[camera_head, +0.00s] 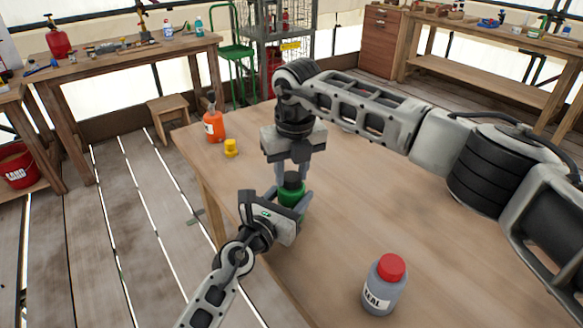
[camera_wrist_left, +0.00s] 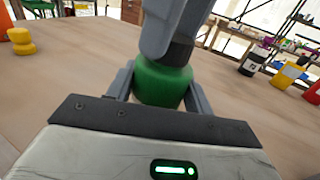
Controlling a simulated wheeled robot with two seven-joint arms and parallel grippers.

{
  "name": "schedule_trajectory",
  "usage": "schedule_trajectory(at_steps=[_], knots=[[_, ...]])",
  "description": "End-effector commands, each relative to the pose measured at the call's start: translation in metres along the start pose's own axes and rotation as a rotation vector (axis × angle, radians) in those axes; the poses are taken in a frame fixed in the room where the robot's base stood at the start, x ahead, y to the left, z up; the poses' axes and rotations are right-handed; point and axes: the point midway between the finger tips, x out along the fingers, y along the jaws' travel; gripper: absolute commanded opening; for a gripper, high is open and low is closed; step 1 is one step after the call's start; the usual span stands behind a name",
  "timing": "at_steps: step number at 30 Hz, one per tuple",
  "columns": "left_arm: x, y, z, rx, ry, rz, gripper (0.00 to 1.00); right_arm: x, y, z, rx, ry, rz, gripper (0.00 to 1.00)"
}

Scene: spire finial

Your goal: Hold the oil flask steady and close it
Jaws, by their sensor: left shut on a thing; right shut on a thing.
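A green flask (camera_head: 290,197) stands near the left edge of the wooden table, and I take it for the oil flask. My left gripper (camera_head: 288,198) is shut around its body, a finger on each side, as the left wrist view also shows on the green body (camera_wrist_left: 162,84). My right gripper (camera_head: 293,172) comes from above, shut on the flask's dark cap (camera_head: 292,181). The cap (camera_wrist_left: 178,53) sits at the top of the flask, in line with it. The right fingers partly hide it, so I cannot tell how tightly it is seated.
An orange bottle (camera_head: 214,124) and a small yellow object (camera_head: 231,148) stand at the table's far left corner. A grey bottle with a red cap (camera_head: 383,284) stands near the front. Several containers, including a black one (camera_wrist_left: 252,61), show in the left wrist view.

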Motion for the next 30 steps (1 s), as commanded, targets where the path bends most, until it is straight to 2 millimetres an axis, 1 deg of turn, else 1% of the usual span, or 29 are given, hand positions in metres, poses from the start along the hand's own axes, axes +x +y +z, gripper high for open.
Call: schedule_trajectory(at_steps=[2,4,8,17,23,24,27,30], knots=[[-0.0001,0.0001,-0.0006,0.000,0.001,0.000,0.00,-0.0003,0.0002,0.0002,0.043,0.000,-0.006,0.13],[-0.0002,0.0001,-0.0006,0.000,0.001,0.000,0.00,-0.0004,0.0003,0.0003,0.136,0.001,-0.018,0.13],[-0.0002,0.0001,-0.0007,0.000,0.001,0.000,0.00,-0.0003,0.0011,0.0005,0.426,0.000,-0.054,0.13],[-0.0002,0.0001,-0.0007,0.000,0.001,0.000,0.00,-0.0001,0.0017,0.0015,1.234,-0.001,-0.152,0.13],[-0.0002,0.0001,-0.0007,0.000,0.001,0.000,0.00,0.0003,0.0014,0.0020,1.832,-0.001,-0.225,0.13],[-0.0002,0.0001,-0.0008,0.000,0.002,0.000,0.00,0.0002,0.0016,0.0021,1.958,-0.001,-0.240,0.13],[-0.0002,0.0001,-0.0008,0.000,0.002,0.000,0.00,0.0004,0.0017,0.0025,2.264,-0.001,-0.276,0.13],[-0.0002,0.0001,-0.0008,0.000,0.002,0.000,0.00,0.0007,0.0018,0.0026,2.491,-0.001,-0.303,0.13]])
